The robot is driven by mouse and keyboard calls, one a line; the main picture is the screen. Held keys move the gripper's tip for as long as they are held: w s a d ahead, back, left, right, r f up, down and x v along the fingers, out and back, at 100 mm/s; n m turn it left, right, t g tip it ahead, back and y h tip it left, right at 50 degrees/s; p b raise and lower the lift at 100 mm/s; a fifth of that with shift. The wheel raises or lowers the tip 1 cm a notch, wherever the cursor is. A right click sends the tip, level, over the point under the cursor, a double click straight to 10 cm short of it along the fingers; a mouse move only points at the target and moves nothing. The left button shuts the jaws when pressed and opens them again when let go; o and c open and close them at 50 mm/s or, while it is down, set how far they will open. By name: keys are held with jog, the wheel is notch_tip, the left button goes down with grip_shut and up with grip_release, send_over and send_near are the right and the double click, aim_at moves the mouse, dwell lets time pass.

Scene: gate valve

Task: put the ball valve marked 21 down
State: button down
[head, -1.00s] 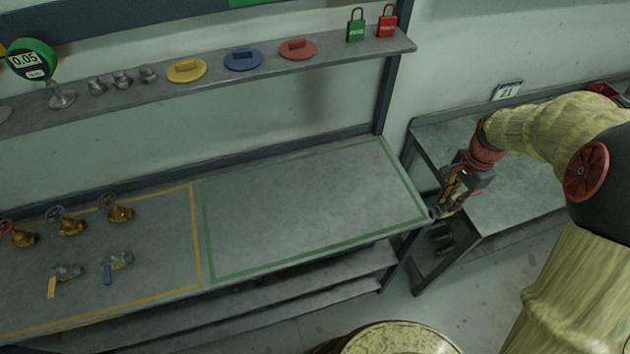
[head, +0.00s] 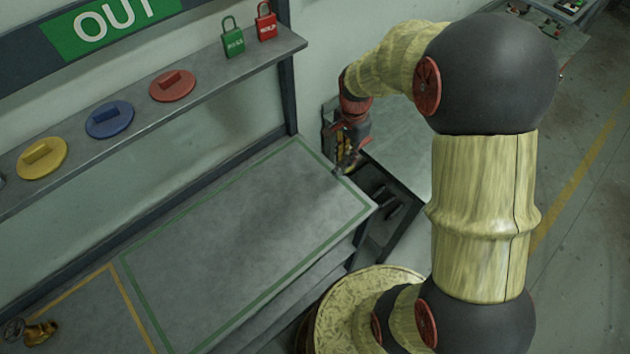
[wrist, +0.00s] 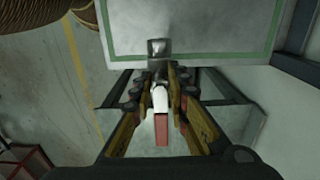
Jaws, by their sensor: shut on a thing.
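My gripper (head: 346,165) is at the right end of the bench, by the right edge of the green-outlined area (head: 235,235). In the wrist view my gripper (wrist: 160,85) is shut on a ball valve (wrist: 158,48) with a grey metal body and a red handle. The valve's body is at the fingertips, and its handle points back toward the wrist. The bench's green-edged top shows beyond the fingertips in the wrist view. Whether the valve touches the bench cannot be told. The number 21 is not readable on it.
The green-outlined area is empty. A brass valve (head: 40,333) lies in the yellow-outlined area at lower left. A shelf above the bench holds yellow, blue and red discs (head: 172,86), a green padlock (head: 232,40) and a red padlock (head: 265,22). A side table (head: 405,160) stands behind my arm.

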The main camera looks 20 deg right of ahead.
jog(key=a, duration=0.1)
jog(key=a+f, duration=0.1)
jog(key=a, duration=0.1)
jog(key=shift+a+f, duration=0.35)
jog(key=shift+a, duration=0.05)
jog(key=a+f, duration=0.1)
jog(key=f, duration=0.1)
jog(key=a+f, duration=0.2)
jog(key=f, duration=0.1)
jog(key=a+f, duration=0.1)
jog(key=f, duration=0.2)
jog(key=shift+w+a, duration=0.1)
jog(key=shift+a, duration=0.15)
jog(key=shift+w+f, duration=0.1)
jog(key=shift+f, duration=0.2)
jog(key=shift+f, duration=0.15)
jog(key=c, duration=1.8)
grip_release()
jog(key=shift+o, duration=0.4)
